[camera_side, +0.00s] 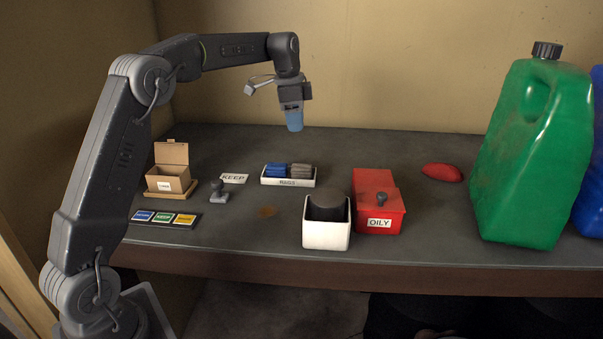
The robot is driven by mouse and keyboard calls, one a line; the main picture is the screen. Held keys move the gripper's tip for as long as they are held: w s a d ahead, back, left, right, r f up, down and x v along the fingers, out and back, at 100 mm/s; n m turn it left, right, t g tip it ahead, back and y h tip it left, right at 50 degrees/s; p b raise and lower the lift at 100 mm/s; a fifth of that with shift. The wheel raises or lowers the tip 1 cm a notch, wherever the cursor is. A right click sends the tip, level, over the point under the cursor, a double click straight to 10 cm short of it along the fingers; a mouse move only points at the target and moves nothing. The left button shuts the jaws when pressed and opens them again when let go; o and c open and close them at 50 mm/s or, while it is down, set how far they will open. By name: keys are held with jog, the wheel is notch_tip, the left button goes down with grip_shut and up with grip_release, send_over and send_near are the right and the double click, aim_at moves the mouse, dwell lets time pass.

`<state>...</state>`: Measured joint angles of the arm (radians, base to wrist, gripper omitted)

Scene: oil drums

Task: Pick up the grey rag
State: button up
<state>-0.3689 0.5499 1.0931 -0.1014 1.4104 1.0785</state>
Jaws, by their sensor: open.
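The grey rag (300,171) lies rolled in a small white tray labelled RAGS (289,183). It sits in the tray's right half, beside a blue rag (275,170) on its left. My gripper (295,126) hangs above and behind the tray, pointing down, with light blue fingers. It is open and apart from the rags. Nothing shows between the fingers, though their gap is hard to make out at this size.
A white container with a dark round item (327,236) and a red OILY box (379,212) stand in front. A cardboard box (170,172), a grey stamp-like object (219,192) and a KEEP card (233,178) are left. A green jerrycan (534,150) and red cloth (442,172) are right.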

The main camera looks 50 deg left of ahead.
aim_at(302, 166)
jog(key=shift+m, duration=0.5)
jog(key=w+f, duration=0.1)
jog(key=f, duration=0.4)
jog(key=w+a+f, duration=0.1)
jog(key=f, duration=0.5)
jog(key=w+a+f, duration=0.1)
jog(key=f, duration=0.4)
jog(key=shift+w+f, duration=0.25)
jog(key=shift+w, duration=0.05)
jog(key=shift+c, duration=0.2)
jog(key=c, duration=0.5)
jog(key=shift+r, duration=0.2)
jog(key=shift+r, duration=0.65)
notch_tip(302, 166, up, 3)
jog(key=shift+f, duration=0.2)
jog(key=s+a+r, duration=0.4)
jog(key=s+a, duration=0.1)
jog(key=s+a+r, duration=0.2)
jog(key=s+a, duration=0.1)
jog(key=shift+s+r, duration=0.25)
jog(key=shift+r, duration=0.15)
